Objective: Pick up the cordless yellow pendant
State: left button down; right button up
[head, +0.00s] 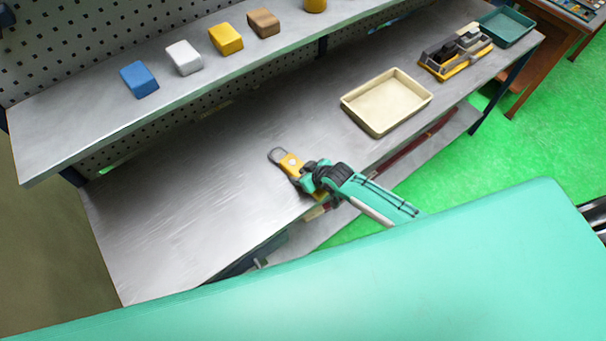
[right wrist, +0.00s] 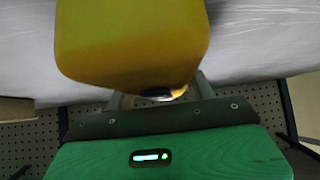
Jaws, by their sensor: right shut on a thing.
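The yellow pendant (head: 291,164) is at the front part of the grey workbench, with a dark loop at its far end. My right gripper (head: 308,181) is shut on it, and the fingers hide part of its body. In the right wrist view the yellow pendant (right wrist: 130,40) fills the upper middle, close to the camera. I cannot tell whether it touches the bench or is held just above it. My left gripper is not in view.
A cream tray (head: 387,101) stands right of the pendant. A yellow and grey fixture (head: 455,54) and a green tray (head: 507,27) are farther right. Blue (head: 139,79), white (head: 184,58), yellow (head: 226,39) and brown (head: 263,23) blocks sit on the upper shelf. The bench's left part is clear.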

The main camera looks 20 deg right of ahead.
aim_at(303, 172)
jog(key=shift+r, duration=0.15)
notch_tip(303, 172, up, 20)
jog(key=b, duration=0.5)
jog(key=shift+b, duration=0.35)
dwell(0.6)
